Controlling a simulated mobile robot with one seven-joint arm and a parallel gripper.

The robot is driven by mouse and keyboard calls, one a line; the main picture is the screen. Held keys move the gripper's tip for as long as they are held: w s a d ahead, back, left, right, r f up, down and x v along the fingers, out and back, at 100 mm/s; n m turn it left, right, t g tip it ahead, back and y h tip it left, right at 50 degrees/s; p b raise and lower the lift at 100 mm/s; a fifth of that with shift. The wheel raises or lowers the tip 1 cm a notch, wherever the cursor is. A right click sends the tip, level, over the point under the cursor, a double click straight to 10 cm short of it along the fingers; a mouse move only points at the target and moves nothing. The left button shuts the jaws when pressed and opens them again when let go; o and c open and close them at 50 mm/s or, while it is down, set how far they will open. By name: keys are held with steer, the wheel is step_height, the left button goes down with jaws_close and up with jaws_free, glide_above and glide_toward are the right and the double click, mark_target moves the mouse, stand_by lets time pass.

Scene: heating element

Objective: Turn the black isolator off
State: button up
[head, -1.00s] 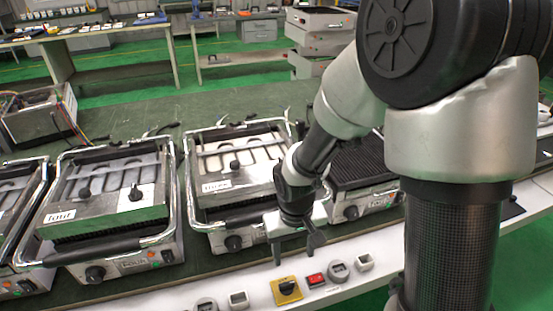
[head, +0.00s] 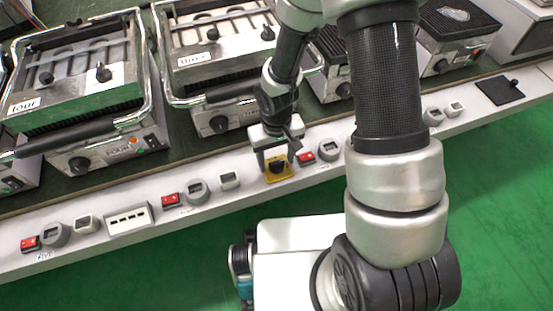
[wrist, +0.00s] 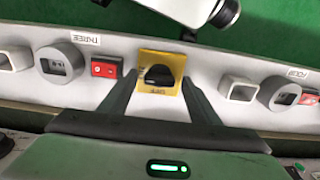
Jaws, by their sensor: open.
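The black isolator is a black rotary knob (head: 279,167) on a yellow square plate (head: 270,179), set in the white front strip of the bench. In the wrist view the knob (wrist: 158,75) sits near the middle of its yellow plate (wrist: 147,58), with lettering that looks like "OFF" along the plate's near edge. My gripper (head: 279,158) is open, pointing down at the isolator. In the wrist view its two fingers (wrist: 160,80) stand on the left and right of the plate, with the knob between them. I cannot tell whether they touch it.
Just beside the isolator are a red switch (head: 305,159) and a round grey socket (head: 328,150). On its other side is a small white-grey box (head: 229,180). Grills labelled four (head: 75,95) and three (head: 205,70) stand behind the strip. Green floor lies in front.

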steer(key=c, duration=1.1)
steer(key=shift+o, duration=0.2)
steer(key=n+p, duration=0.1)
steer(key=n, duration=0.3)
steer(key=shift+r+n, duration=0.1)
steer(key=shift+n, duration=0.3)
steer(key=n+p, duration=0.1)
steer(key=n, duration=0.3)
steer(key=shift+n, duration=0.3)
steer(key=n+p, duration=0.1)
steer(key=n, duration=0.3)
steer(key=shift+p, duration=0.4)
steer(key=shift+n+p, duration=0.6)
steer(key=shift+n, duration=1.6)
